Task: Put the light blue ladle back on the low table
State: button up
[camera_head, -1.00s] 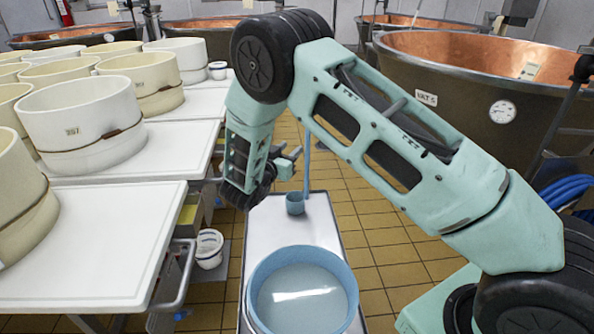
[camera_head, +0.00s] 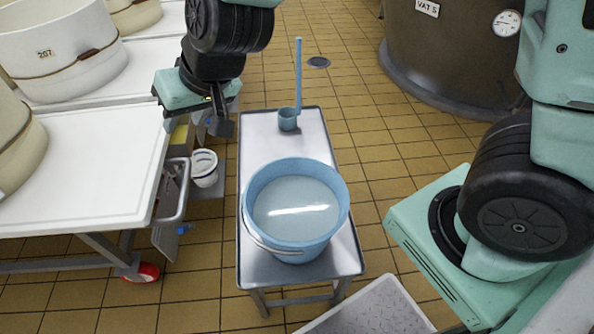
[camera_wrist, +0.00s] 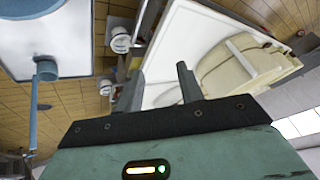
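The light blue ladle (camera_head: 288,119) stands at the far end of the low table (camera_head: 258,128), its cup on the top and its long handle (camera_head: 298,75) upright. In the wrist view the ladle (camera_wrist: 47,69) is at the left, on the pale table top (camera_wrist: 75,40). My gripper (camera_head: 220,118) is left of the ladle in the head view, apart from it. In the wrist view the two fingers of my gripper (camera_wrist: 160,74) are spread with nothing held between them. The fingers are partly hidden in the head view.
A large light blue bucket (camera_head: 265,235) of whitish liquid fills the near half of the low table. A white worktable (camera_head: 80,170) with cheese moulds stands left. A small white pail (camera_head: 204,167) sits between the tables. A vat (camera_head: 440,60) stands behind right. Tiled floor is clear behind the ladle.

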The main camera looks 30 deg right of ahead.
jog(key=s+d+n+g+h, duration=0.2)
jog(key=s+d, duration=0.2)
jog(key=s, duration=0.6)
jog(key=s+d+n+g+h, duration=0.1)
jog(key=s+d+n+g, duration=0.2)
jog(key=s, duration=0.7)
jog(key=shift+s+d+r+h, duration=0.2)
jog(key=shift+d+r+h, duration=0.25)
jog(key=shift+d, duration=0.7)
